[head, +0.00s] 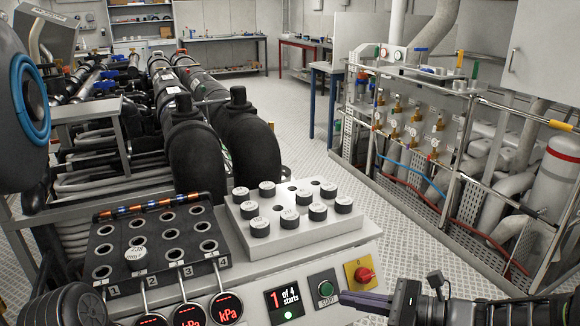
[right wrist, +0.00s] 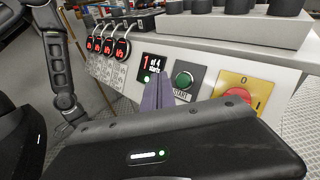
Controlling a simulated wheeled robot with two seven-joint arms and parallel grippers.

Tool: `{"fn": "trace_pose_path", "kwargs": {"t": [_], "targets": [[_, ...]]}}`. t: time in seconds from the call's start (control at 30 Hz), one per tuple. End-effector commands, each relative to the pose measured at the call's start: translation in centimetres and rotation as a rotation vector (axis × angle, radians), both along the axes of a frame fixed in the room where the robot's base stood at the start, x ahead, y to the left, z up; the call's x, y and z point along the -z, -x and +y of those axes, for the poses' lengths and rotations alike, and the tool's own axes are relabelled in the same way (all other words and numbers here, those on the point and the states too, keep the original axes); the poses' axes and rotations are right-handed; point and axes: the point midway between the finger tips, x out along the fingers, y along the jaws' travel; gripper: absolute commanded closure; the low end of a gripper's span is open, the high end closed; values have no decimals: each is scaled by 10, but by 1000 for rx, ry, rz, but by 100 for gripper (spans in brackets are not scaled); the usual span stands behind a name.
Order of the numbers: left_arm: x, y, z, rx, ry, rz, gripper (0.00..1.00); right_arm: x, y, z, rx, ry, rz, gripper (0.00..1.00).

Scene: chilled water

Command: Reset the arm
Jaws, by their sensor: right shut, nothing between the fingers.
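My right gripper (head: 368,301) is at the lower right of the head view, in front of the control panel, with its arm coming in from the right. Its fingers are together and hold nothing. They also show in the right wrist view (right wrist: 158,95), pointing at the panel between the display and the green START button (right wrist: 183,80). I cannot tell whether they touch the panel. The START button (head: 326,288) and a display (head: 285,299) reading "1 of 4 starts" with a green light are just left of the fingertips. My left gripper is not seen.
A red knob on a yellow plate (head: 361,273) is close above my right gripper. Several kPa gauges (head: 226,308) line the panel's left. A black rack (head: 160,246) holds one white-topped cap (head: 136,256). A grey block (head: 295,222) holds several caps. Open floor lies behind the console.

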Motion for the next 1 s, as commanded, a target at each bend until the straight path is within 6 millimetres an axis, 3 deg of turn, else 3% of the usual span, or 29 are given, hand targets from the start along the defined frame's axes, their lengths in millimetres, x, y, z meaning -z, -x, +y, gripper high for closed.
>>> {"fn": "trace_pose_path", "kwargs": {"t": [0.07, 0.17, 0.27, 0.4, 0.5, 0.57, 0.6, 0.73, 0.87, 1.0], "targets": [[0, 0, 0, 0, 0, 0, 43, 18, -2, -5, 8, 88, -9, 100], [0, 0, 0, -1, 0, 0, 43, 60, 4, -16, -8, 286, -20, 100], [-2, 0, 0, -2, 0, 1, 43, 119, 21, -31, -81, 535, -26, 100], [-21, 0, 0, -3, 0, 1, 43, 209, 66, -46, -360, 965, -113, 100], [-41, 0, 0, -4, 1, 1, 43, 251, 96, -43, -644, 1224, -305, 100], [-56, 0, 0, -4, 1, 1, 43, 264, 112, -26, -821, 1323, -479, 100], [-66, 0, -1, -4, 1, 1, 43, 269, 124, -8, -927, 1355, -608, 100], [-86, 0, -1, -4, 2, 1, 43, 275, 172, 49, -1129, 1295, -851, 100], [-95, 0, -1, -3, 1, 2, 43, 277, 209, 73, -1216, 1207, -873, 100], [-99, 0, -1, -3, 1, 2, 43, 276, 217, 81, -1242, 1186, -882, 100]]}}
